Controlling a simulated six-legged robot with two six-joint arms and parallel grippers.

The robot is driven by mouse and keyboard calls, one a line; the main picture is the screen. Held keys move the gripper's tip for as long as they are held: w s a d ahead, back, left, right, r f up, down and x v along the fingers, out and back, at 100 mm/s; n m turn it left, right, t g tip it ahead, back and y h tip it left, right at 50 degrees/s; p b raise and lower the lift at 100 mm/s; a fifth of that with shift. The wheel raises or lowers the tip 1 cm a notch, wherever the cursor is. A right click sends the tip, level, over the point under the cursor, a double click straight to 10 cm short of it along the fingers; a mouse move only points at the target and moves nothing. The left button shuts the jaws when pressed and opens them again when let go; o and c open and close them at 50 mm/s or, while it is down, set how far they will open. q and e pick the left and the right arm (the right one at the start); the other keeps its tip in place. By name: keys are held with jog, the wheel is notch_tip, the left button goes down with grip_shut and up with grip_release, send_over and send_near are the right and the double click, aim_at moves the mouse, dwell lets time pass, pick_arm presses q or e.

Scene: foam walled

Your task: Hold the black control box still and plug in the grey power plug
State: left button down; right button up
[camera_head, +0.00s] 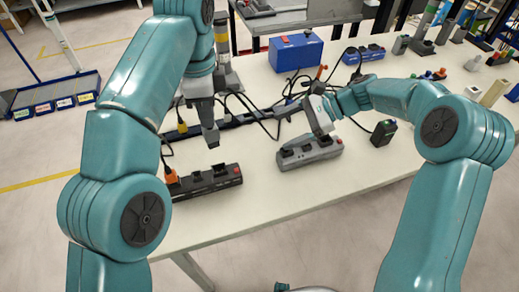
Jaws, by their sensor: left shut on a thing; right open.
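My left gripper (209,128) points down over the table, shut on a small dark grey piece that looks like a plug. It is above a long black box (228,176) with a red mark at its right end; an orange plug (172,177) sits at that box's left end. I cannot tell whether the held piece touches the box. My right gripper (318,122) is open, just above a grey socket box (322,151) and partly hiding its top. A smaller black box (383,134) with a green top stands to the right. Which black box is the control box is unclear.
Black cables (262,125) cross the table (270,220) behind both boxes. A blue case (295,52) and a blue socket strip (363,54) stand at the back. Several small parts crowd the right back. The table's front strip is clear.

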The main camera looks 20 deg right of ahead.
jog(key=w+a+r+m+y, duration=0.1)
jog(key=a+y, duration=0.1)
jog(key=a, duration=0.3)
jog(key=g, duration=0.3)
send_near(220, 174)
jog(key=shift+n, duration=0.3)
jog(key=x, duration=1)
jog(key=shift+w+f, duration=0.25)
jog(key=shift+w, duration=0.15)
jog(key=c, duration=1.2)
